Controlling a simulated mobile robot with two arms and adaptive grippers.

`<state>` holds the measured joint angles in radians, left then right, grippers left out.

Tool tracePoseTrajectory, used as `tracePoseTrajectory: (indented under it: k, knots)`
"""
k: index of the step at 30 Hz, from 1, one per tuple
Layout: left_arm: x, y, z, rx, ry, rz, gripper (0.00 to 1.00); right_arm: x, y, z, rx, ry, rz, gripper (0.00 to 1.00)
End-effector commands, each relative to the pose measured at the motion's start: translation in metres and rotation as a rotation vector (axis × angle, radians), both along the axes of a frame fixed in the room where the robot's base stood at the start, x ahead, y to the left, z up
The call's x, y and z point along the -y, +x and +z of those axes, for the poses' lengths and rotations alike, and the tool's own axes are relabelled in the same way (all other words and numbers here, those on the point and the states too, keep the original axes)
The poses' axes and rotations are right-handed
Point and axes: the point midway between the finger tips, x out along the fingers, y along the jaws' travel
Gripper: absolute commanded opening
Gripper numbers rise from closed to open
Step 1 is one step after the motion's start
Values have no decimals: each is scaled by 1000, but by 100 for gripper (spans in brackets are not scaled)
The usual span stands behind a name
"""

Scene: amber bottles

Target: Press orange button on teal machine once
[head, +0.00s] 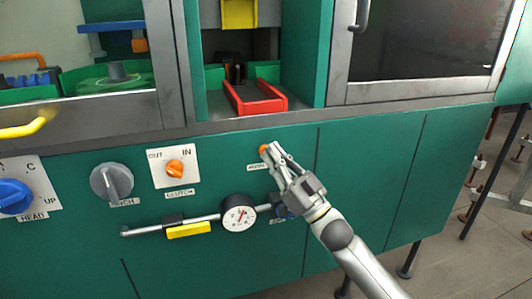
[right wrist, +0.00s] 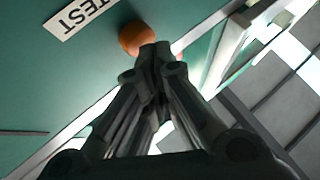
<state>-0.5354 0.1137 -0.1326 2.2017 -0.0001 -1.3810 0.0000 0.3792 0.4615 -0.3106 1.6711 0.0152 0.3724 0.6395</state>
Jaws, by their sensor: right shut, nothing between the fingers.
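The teal machine (head: 225,265) fills most of the head view. A small orange button (head: 264,149) sits on its front panel, beside a small white label. In the right wrist view the orange button (right wrist: 136,38) shows just beyond my fingertips, near a "TEST" label (right wrist: 82,14). My right gripper (head: 274,154) is shut and empty, with its fingertips at the button; it also shows in the right wrist view (right wrist: 153,55). The fingertips overlap the button's edge in the picture, and I cannot tell whether they touch it. My left gripper is not in view.
Left of the button are an orange clutch knob (head: 174,168), a grey knob (head: 112,182) and a blue knob (head: 14,197). A round gauge (head: 239,214) on a bar with a yellow grip (head: 188,230) lies below. A red tray (head: 256,98) sits in the opening above.

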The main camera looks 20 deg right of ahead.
Motion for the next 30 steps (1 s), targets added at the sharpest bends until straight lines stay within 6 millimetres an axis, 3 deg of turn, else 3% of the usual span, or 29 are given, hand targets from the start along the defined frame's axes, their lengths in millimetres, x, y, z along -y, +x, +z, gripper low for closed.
tracePoseTrajectory:
  k: [18, 30]
  knots:
    - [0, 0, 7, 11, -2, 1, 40, 0, 6, 0, 0, 1, 1, 0]
    - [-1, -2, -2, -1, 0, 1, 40, 0, 1, 0, -1, 0, 1, 0]
